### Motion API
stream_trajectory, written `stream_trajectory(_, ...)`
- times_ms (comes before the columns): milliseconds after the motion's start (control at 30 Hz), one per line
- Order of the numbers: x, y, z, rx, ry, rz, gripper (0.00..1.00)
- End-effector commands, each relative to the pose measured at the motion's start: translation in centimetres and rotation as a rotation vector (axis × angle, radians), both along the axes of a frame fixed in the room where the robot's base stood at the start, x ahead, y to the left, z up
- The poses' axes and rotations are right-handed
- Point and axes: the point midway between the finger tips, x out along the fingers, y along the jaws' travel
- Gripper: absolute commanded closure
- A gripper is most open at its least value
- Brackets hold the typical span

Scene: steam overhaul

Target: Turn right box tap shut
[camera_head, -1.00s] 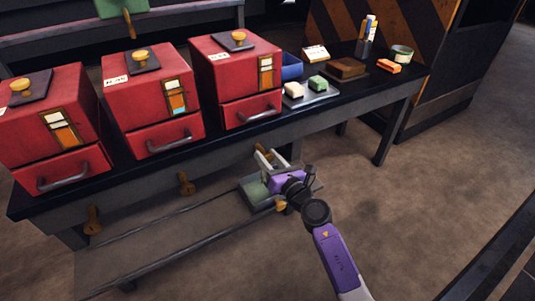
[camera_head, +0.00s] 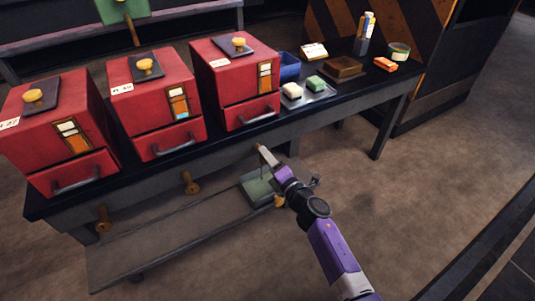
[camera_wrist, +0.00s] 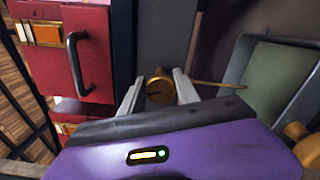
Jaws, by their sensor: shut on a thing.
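The right red box (camera_head: 222,88) stands on the black bench, with a lidded top, a striped gauge and a drawer with a grey handle. Its brass tap (camera_wrist: 160,88) is below the bench's front edge, between my two pale fingers in the wrist view. My gripper (camera_head: 264,155), on the purple wrist, is shut on this tap; in the head view the fingers mostly hide it. The middle tap (camera_head: 189,182) and the left tap (camera_head: 103,219) hang below the other boxes, clear of my gripper.
A grey tray with a green bottom (camera_head: 258,190) sits on the low shelf (camera_head: 160,245) under my gripper. The middle box (camera_head: 150,95) and left box (camera_head: 50,125) share the bench. Soap blocks, a blue bin (camera_head: 289,68) and tins stand at right. The floor at right is clear.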

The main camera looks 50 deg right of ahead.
Motion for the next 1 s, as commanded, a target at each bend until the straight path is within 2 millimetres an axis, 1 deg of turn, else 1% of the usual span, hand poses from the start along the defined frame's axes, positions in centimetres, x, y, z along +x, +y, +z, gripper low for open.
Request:
stream_trajectory(200,-0.06,-0.03,-0.01,0.163,-0.044,-0.001,1.00)
stream_trajectory(400,-0.07,-0.06,-0.11,0.268,-0.074,-0.002,1.00)
stream_trajectory(633,-0.06,-0.07,-0.18,0.330,-0.093,-0.001,1.00)
stream_trajectory(1000,-0.07,-0.07,-0.28,0.347,-0.098,-0.001,1.00)
